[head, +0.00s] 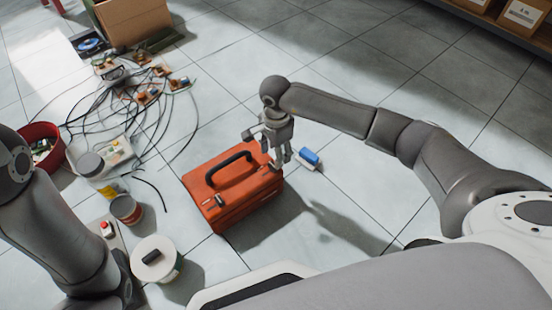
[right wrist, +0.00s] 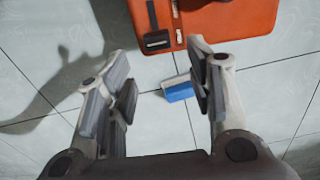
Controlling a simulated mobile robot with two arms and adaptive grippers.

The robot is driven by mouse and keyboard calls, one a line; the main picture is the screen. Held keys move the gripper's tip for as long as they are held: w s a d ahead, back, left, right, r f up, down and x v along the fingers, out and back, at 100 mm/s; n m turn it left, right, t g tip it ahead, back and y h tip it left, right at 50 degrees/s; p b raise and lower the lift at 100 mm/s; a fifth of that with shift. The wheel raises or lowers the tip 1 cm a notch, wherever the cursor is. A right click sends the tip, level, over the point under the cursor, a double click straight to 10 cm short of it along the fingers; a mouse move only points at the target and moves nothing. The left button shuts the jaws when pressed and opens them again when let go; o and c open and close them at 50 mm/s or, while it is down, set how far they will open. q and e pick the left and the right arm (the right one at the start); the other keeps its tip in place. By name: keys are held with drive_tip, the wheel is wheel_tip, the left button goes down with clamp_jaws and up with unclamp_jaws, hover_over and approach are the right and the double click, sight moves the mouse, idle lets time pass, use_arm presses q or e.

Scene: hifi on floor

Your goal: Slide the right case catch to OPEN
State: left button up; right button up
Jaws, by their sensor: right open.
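The orange case (head: 240,205) lies on the tiled floor with its black handle (head: 228,168) on top. My right gripper (head: 281,160) is open and empty by the case's right end. In the right wrist view the orange case (right wrist: 232,18) is at the top, beyond the open fingers (right wrist: 158,62). A black catch with a pale edge (right wrist: 158,41) is there on its edge, between the fingertips. My left gripper is out of view.
A small blue and white block (head: 309,157) lies on the floor right of the case. Tins (head: 125,208), a white round tub (head: 155,258), a red bin (head: 45,148) and tangled cables (head: 130,100) lie left.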

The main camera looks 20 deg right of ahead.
wheel_tip(320, 180, up, 7)
idle(0.3)
idle(0.4)
